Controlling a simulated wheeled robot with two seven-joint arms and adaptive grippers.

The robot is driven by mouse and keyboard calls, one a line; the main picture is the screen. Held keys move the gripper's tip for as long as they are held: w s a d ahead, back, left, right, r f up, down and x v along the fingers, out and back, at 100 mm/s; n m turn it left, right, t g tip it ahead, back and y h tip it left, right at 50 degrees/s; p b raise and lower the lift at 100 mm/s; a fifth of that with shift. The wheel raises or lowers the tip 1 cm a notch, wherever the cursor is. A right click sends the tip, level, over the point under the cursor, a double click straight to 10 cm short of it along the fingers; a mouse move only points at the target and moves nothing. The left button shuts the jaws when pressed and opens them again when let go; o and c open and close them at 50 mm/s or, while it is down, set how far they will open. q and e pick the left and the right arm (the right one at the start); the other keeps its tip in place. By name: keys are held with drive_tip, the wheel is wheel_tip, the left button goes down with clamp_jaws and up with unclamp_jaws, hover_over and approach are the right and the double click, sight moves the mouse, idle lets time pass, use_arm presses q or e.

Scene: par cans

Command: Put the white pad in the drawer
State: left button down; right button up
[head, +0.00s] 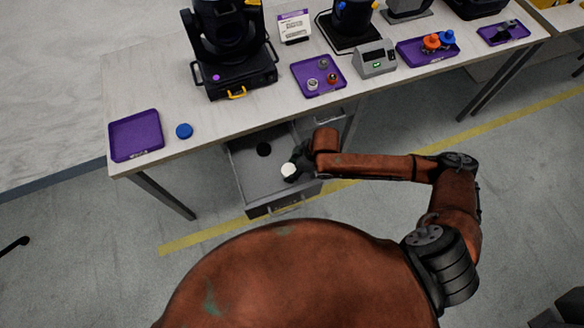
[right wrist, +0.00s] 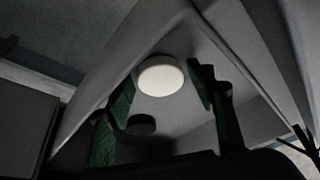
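The white pad (head: 288,170) is a small round disc within the outline of the open grey drawer (head: 243,176) under the table. In the right wrist view the white pad (right wrist: 160,76) shows between the fingertips, with a narrow gap on each side. My right gripper (head: 298,160) reaches into the drawer area; its green-black fingers (right wrist: 160,88) are apart. I cannot tell whether the pad rests on the drawer floor or is just above it. A black round pad (head: 263,149) lies in the drawer, farther back. My left gripper is not in view.
On the table (head: 180,158) are an empty purple tray (head: 136,135), a blue disc (head: 184,131), a black stage light (head: 230,50), a purple tray with small parts (head: 318,76) and a grey meter box (head: 375,58). A table leg (head: 163,193) stands left of the drawer.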

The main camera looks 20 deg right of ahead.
drive_tip(key=shift+o, duration=1.1)
